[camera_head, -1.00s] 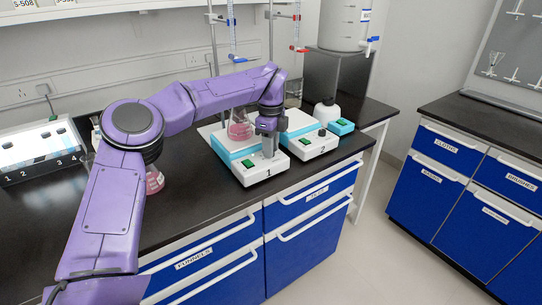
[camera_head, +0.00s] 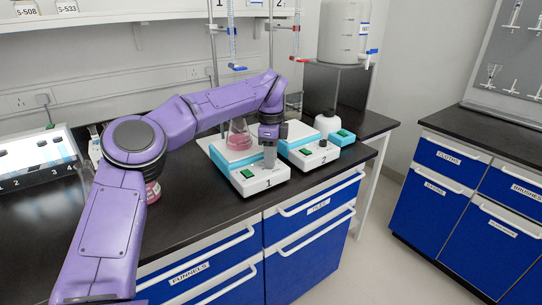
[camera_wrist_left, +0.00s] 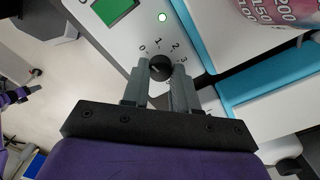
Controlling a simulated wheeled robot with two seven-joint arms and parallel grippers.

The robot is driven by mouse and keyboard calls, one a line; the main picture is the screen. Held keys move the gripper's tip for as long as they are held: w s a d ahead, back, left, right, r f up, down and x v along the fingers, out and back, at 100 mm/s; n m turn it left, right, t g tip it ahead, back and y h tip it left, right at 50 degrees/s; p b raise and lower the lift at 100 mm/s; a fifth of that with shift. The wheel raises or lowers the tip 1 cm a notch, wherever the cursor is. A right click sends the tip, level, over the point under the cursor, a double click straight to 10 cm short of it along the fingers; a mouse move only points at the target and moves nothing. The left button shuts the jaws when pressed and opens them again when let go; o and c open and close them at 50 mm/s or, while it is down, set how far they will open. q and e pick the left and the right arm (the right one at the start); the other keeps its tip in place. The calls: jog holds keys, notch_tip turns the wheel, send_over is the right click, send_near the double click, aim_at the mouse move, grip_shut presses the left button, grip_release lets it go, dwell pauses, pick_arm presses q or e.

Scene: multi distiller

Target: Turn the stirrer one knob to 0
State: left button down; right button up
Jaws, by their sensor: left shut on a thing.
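Stirrer one (camera_head: 247,183) is a white box with a light-blue top section, a green switch (camera_head: 246,174) and the label 1. My left gripper (camera_head: 270,158) points down at its front panel and hides the knob in the head view. In the left wrist view the black knob (camera_wrist_left: 160,67) sits between the fingertips of my left gripper (camera_wrist_left: 160,76), which are shut on it. The marks 0, 1, 2 and 3 show around the knob; I cannot tell where its pointer stands. A small light (camera_wrist_left: 162,17) glows above it. My right gripper is not in view.
A flask of pink liquid (camera_head: 239,141) stands on stirrer one, close behind my gripper. Stirrer two (camera_head: 318,158) is just to the right. Another pink flask (camera_head: 153,192) is partly hidden by my arm. Burette stands rise behind. The black bench's front edge is close.

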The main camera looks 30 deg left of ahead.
pick_arm(q)
jog(key=c, duration=0.9)
grip_release()
jog(key=shift+a+f, duration=0.1)
jog(key=shift+o, duration=0.2)
jog(key=shift+a, duration=0.1)
notch_tip(320, 180, up, 10)
jog(key=p, duration=0.2)
jog(key=shift+r, duration=0.25)
